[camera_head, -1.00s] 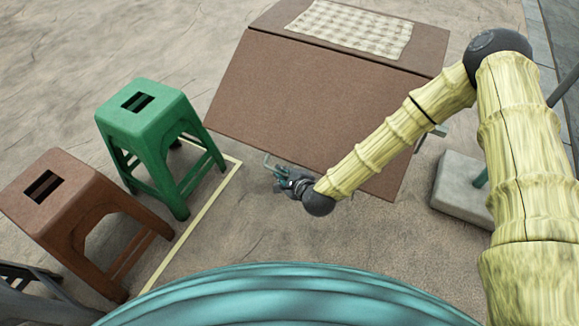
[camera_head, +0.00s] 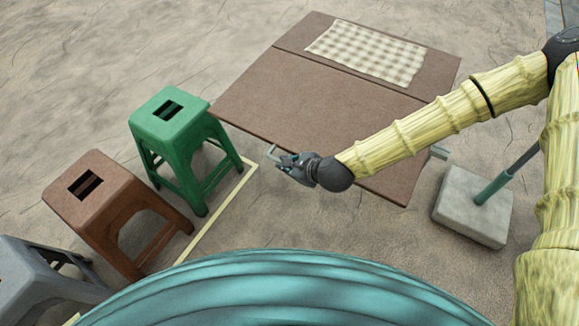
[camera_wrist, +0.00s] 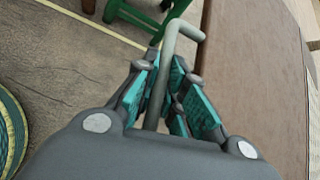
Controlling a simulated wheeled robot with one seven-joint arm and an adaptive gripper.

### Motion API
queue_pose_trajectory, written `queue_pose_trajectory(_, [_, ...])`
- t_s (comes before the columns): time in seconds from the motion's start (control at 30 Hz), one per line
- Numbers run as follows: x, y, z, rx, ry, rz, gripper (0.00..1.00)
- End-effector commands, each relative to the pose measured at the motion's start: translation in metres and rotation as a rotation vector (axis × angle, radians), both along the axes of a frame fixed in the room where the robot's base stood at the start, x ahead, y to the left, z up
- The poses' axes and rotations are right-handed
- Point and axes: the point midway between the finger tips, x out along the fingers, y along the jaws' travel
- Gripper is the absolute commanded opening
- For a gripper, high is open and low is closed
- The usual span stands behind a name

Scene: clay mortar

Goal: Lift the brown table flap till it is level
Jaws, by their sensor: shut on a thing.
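The brown table flap (camera_head: 310,105) hangs off the near side of the brown table top (camera_head: 290,36). It looks nearly in line with the top; a small remaining tilt cannot be ruled out from this angle. The flap also shows on the right in the wrist view (camera_wrist: 245,90). A grey bent handle (camera_head: 271,151) is at the flap's near edge. My gripper (camera_head: 284,160) is shut on this handle. In the wrist view, the handle (camera_wrist: 170,40) runs up between my teal-padded fingers (camera_wrist: 172,88) and bends right toward the flap.
A checked cloth (camera_head: 370,50) lies on the table top. A green stool (camera_head: 170,118), a brown stool (camera_head: 90,195) and a grey stool (camera_head: 35,280) stand to the left by a pale floor line (camera_head: 215,215). A grey block base with a pole (camera_head: 465,215) stands to the right.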

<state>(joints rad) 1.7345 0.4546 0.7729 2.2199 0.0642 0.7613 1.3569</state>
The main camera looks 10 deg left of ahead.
Motion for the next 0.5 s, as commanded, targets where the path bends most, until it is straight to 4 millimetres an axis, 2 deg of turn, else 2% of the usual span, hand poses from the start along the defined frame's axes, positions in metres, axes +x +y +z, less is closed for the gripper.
queue_pose_trajectory(0.03, [-0.002, 0.0, 0.008, -0.001, 0.002, 0.001, 0.0])
queue_pose_trajectory(0.2, [-0.002, 0.0, 0.019, -0.002, 0.002, 0.001, 0.0])
queue_pose_trajectory(0.5, [-0.002, 0.0, 0.024, -0.002, 0.002, 0.001, 0.0])
